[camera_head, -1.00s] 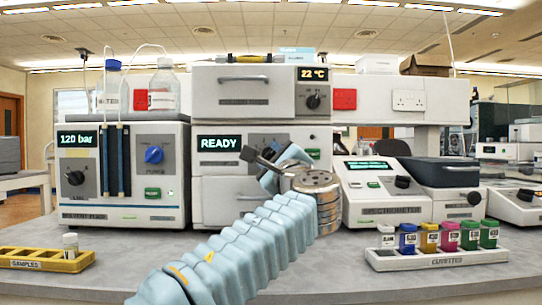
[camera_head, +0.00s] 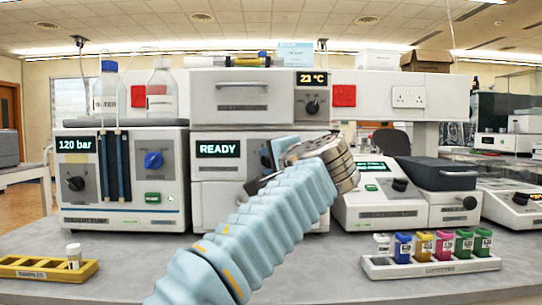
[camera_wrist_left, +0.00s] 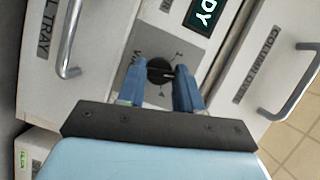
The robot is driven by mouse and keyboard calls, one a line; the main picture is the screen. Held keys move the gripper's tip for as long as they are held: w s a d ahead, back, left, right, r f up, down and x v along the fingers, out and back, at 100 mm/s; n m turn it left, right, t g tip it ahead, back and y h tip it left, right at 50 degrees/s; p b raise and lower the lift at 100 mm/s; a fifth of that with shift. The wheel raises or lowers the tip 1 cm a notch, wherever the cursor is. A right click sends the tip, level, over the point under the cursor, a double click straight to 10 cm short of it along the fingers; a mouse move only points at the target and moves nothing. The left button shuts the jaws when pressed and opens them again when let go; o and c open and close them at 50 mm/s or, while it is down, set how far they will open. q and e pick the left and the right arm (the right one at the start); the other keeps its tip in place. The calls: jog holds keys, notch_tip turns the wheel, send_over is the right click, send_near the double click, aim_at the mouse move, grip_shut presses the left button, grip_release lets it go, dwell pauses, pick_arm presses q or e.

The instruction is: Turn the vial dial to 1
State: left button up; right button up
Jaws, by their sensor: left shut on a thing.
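The vial dial (camera_wrist_left: 160,70) is a small black round knob on a grey panel in the left wrist view. A pale line on it points to the right in that picture, and a "1" is printed to its upper right. My left gripper (camera_wrist_left: 162,88) has its blue fingers on either side of the knob and is shut on it. My right gripper is not in view.
Drawer handles (camera_wrist_left: 70,40) flank the dial panel in the left wrist view. A pump with a blue knob (camera_head: 153,160) stands left, a spectrometer (camera_head: 375,210) right. A cuvette rack (camera_head: 430,267) and a yellow sample rack (camera_head: 30,272) are on the bench.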

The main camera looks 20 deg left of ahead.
pick_arm(q)
jog(key=n+h+p, duration=0.1)
jog(key=n, duration=0.2)
jog(key=shift+r+n+g+h, duration=0.1)
jog(key=shift+n+g+h, duration=0.2)
jog(key=shift+g, duration=0.1)
jog(key=n+h+p, duration=0.1)
jog(key=n+h, duration=0.1)
jog(key=n, duration=0.1)
jog(key=shift+a, duration=0.1)
jog(key=shift+n, duration=0.3)
jog(key=o, duration=1)
jog(key=shift+o, duration=0.2)
jog(key=v, duration=1.3)
jog(key=shift+s+r+b, duration=0.3)
jog(key=shift+s, duration=0.05)
